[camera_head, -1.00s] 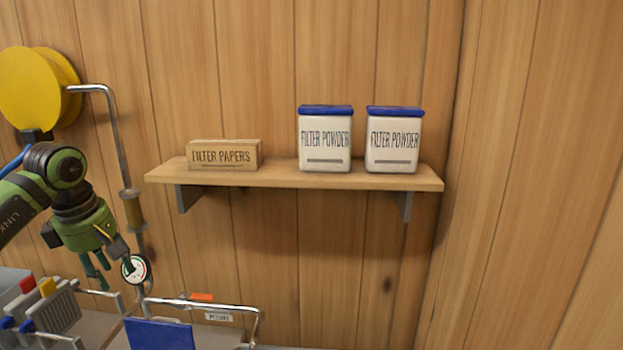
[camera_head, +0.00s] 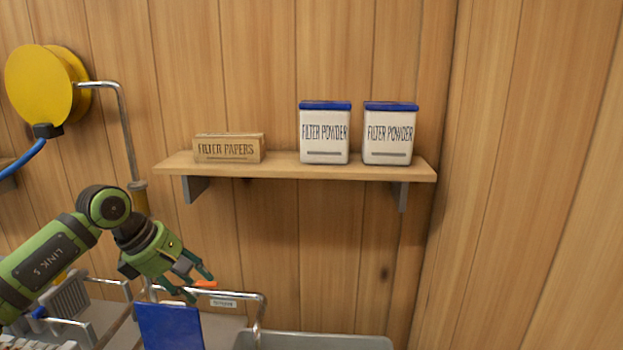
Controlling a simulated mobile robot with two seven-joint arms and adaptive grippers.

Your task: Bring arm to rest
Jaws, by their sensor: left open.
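My left gripper (camera_head: 201,284) is at the lower left, on my green and black arm. My right gripper does not show.
A wooden wall shelf (camera_head: 300,170) holds a filter papers box (camera_head: 229,148) and two filter powder tubs (camera_head: 325,133) (camera_head: 389,134). A yellow reel (camera_head: 41,85) hangs at left. A metal rail (camera_head: 235,294) and a grey basin (camera_head: 320,341) lie below. The wall space under the shelf is clear.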

